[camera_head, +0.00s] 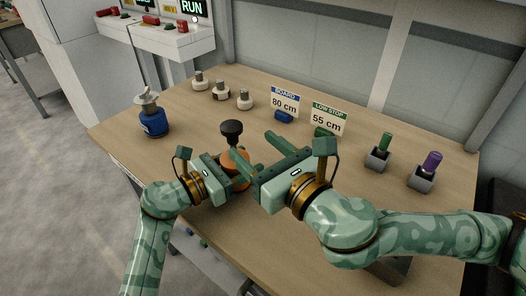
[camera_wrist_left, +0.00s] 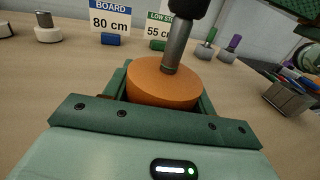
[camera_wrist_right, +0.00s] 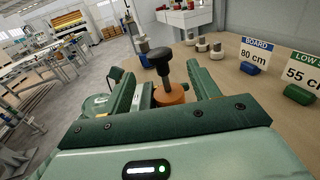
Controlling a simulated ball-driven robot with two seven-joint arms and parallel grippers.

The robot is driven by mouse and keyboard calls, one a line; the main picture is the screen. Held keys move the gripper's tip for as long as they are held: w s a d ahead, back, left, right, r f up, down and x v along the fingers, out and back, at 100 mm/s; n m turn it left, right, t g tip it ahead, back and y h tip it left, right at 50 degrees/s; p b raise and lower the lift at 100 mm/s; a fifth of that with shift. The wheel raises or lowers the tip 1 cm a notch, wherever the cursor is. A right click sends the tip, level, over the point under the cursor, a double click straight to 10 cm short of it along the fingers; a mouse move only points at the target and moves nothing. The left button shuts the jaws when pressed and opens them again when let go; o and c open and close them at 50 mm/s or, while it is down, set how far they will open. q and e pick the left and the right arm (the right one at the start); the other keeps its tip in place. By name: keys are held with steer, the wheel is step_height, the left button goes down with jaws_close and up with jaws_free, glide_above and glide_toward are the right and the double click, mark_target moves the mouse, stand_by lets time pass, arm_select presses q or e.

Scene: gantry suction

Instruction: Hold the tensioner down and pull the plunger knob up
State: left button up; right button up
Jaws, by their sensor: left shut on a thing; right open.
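The tensioner shows as an orange round body (camera_wrist_left: 165,82) on the table, with a grey rod and a black plunger knob (camera_head: 231,128) standing upright above it. My left gripper (camera_head: 232,168) is shut on the orange body, one finger on each side in the left wrist view. My right gripper (camera_head: 254,144) is open. In the right wrist view its fingers (camera_wrist_right: 166,88) point toward the knob and rod (camera_wrist_right: 164,62), which appear between them. I cannot tell whether they touch it. In the head view the orange body (camera_head: 236,184) is partly hidden by my grippers.
A blue bottle-like device (camera_head: 153,122) stands at the left. Several small white-based knobs (camera_head: 221,92) are at the back. The signs "BOARD 80 cm" (camera_head: 285,102) and "LOW STOP 55 cm" (camera_head: 327,120) stand behind. Green (camera_head: 385,142) and purple (camera_head: 432,163) pegs in grey holders are at the right.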

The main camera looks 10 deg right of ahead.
arm_select(q)
steer(key=o, duration=1.6)
steer(key=shift+o, duration=0.2)
steer(key=v, duration=1.1)
steer(key=shift+s+a+f, duration=0.1)
steer(key=shift+s+a, duration=0.2)
steer(key=shift+a, duration=0.15)
